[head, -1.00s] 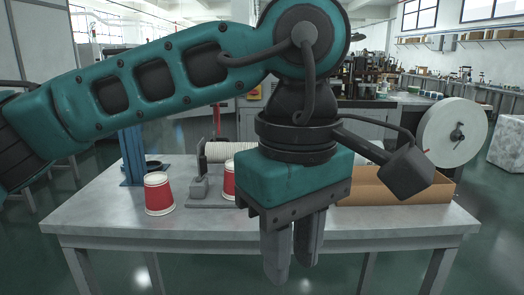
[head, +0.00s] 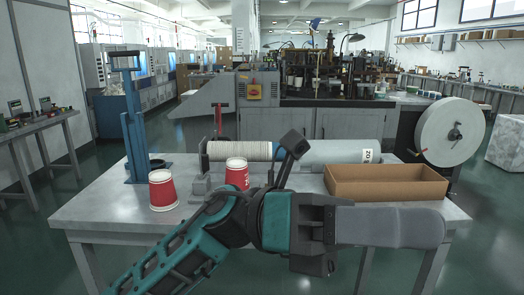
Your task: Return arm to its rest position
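My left arm comes in from the bottom left, folded low in front of the table. My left gripper (head: 432,228) lies sideways near the table's front edge, with its fingers pointing right. Its fingers line up in this view, so the gap between them is hidden. I see nothing held in it. My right arm and gripper are not in view.
Two red-and-white cups, one at left (head: 162,190) and one near the middle (head: 237,174), stand upside down on the table (head: 110,205). Behind are a blue stand (head: 135,145), a ribbed roller (head: 240,151) and a grey cylinder (head: 335,151). An open cardboard box (head: 385,188) sits at right.

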